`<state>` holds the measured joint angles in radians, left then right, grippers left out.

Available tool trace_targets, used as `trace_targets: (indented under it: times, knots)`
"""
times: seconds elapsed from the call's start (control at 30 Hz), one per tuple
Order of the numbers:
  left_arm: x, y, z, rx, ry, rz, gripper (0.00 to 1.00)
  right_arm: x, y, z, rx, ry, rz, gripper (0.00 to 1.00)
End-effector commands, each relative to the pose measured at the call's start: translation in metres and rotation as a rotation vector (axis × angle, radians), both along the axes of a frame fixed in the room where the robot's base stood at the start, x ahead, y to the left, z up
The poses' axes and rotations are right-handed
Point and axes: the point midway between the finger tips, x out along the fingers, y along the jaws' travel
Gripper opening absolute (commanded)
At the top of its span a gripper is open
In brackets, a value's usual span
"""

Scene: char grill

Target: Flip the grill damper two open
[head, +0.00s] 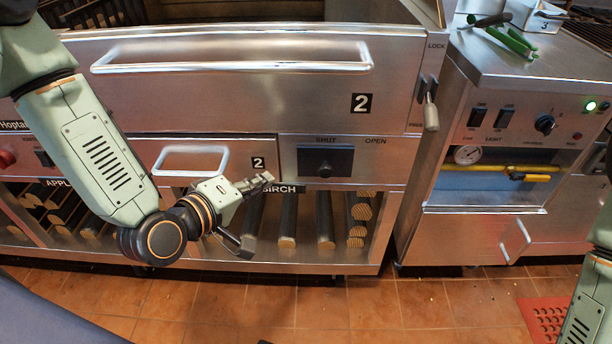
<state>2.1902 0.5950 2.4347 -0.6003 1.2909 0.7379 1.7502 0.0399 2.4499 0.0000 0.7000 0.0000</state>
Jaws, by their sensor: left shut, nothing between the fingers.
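Damper two is a dark slider knob (325,160) on the steel front panel of the grill. It sits under the label SHUT, with the label OPEN to its right. The number 2 plates mark the large drawer (240,85) above and the small drawer (215,158) to the left. My left gripper (266,181) is shut and empty, in front of the panel's lower edge near the BIRCH label. It is left of the knob and a little below it, apart from it. My right arm shows only partly at the right edge, and its gripper is out of view.
Logs (324,218) lie in the open shelf below the panel. A lock lever (431,105) stands out at the right of the large drawer. A steel unit with switches (505,117) and a gauge (467,154) is at the right. The tiled floor (370,305) in front is mostly clear.

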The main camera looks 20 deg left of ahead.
Motion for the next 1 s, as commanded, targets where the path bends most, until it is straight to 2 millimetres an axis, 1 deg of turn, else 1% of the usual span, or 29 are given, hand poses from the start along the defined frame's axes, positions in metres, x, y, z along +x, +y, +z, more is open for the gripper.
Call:
trace_targets:
  times: [0.37,0.53,0.77,1.0]
  knots:
    - [0.002,0.001,-0.001,-0.007,0.005,0.005,0.0,0.0,0.0,0.0,0.0,0.0,0.0,0.0]
    - [0.008,-0.001,-0.005,-0.003,0.005,0.003,0.0,0.0,0.0,-0.006,0.0,0.0,0.0,0.0]
    - [0.027,-0.008,-0.013,-0.001,0.003,0.002,0.0,0.0,0.0,-0.018,0.0,0.0,0.0,0.0]
    - [0.054,-0.017,-0.023,-0.001,0.002,0.002,0.0,0.0,0.0,-0.031,0.0,0.0,0.0,0.0]
